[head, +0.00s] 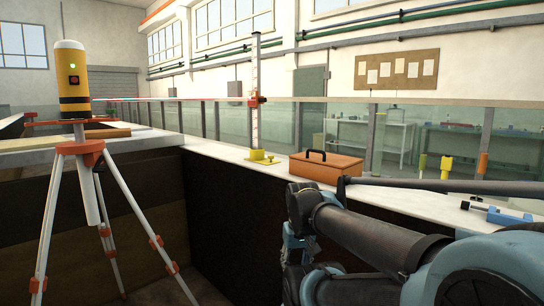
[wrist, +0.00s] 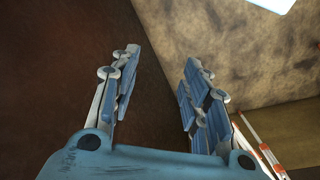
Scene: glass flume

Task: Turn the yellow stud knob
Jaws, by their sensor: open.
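A yellow stud knob (head: 446,164) stands upright on the white ledge (head: 385,192) at the right in the head view. A shorter stud with a green and yellow top (head: 422,162) is to its left, and an orange-topped stud (head: 482,163) is to its right. My gripper (wrist: 160,62) is open and empty in the wrist view, its two blue fingers apart over a dark brown surface. In the head view my arm hangs low in front of the ledge, well apart from the knob, and the fingers are hard to make out. The wrist view does not show the knob.
An orange toolbox (head: 326,167) sits on the ledge left of the studs. A blue clamp (head: 495,212) lies at the right. A gauge post (head: 255,100) rises from a yellow base. A tripod (head: 80,149) with a yellow instrument (head: 71,75) stands at the left. Glass panels run behind the ledge.

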